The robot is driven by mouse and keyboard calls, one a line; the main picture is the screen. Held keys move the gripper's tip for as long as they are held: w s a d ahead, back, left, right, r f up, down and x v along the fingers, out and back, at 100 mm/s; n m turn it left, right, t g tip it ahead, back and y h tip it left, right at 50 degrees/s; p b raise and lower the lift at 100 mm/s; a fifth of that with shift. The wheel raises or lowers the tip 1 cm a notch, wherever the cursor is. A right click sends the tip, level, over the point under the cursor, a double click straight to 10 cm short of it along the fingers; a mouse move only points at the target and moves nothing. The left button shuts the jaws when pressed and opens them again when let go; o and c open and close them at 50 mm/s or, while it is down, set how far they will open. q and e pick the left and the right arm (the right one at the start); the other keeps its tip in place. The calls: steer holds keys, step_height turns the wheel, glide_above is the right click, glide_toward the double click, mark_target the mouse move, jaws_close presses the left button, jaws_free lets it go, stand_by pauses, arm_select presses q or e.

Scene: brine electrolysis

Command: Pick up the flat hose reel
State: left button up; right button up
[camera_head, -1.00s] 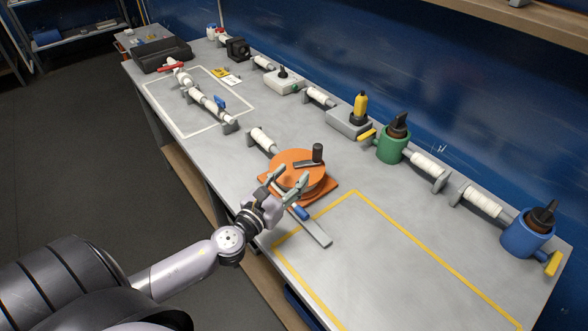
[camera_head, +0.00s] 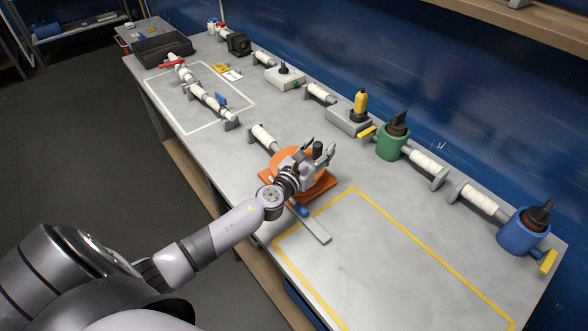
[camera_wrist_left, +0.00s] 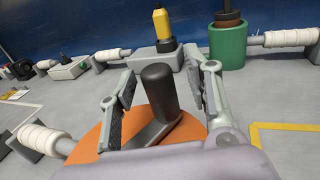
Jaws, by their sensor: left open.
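The flat hose reel is an orange disc (camera_head: 317,185) on an orange base, lying on the grey bench. A dark upright crank handle (camera_head: 318,150) stands on top of it. My left gripper (camera_head: 319,148) is open over the reel, and its hand hides much of the disc. In the left wrist view the handle (camera_wrist_left: 160,88) stands between the two open fingers (camera_wrist_left: 163,90), with a gap on each side. The orange disc (camera_wrist_left: 88,148) shows below the fingers. My right gripper is not in view.
A flat grey bar with a blue part (camera_head: 314,228) lies just in front of the reel. A yellow-taped area (camera_head: 398,231) at right is clear. Green (camera_head: 392,145) and blue (camera_head: 522,236) pots and white-wrapped pipe pieces (camera_head: 427,165) line the back.

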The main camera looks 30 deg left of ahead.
arm_select(q)
steer(key=shift+c, duration=0.3)
jaws_close()
stand_by(0.3)
stand_by(0.5)
steer(key=shift+a+r, duration=0.1)
steer(key=shift+r, duration=0.05)
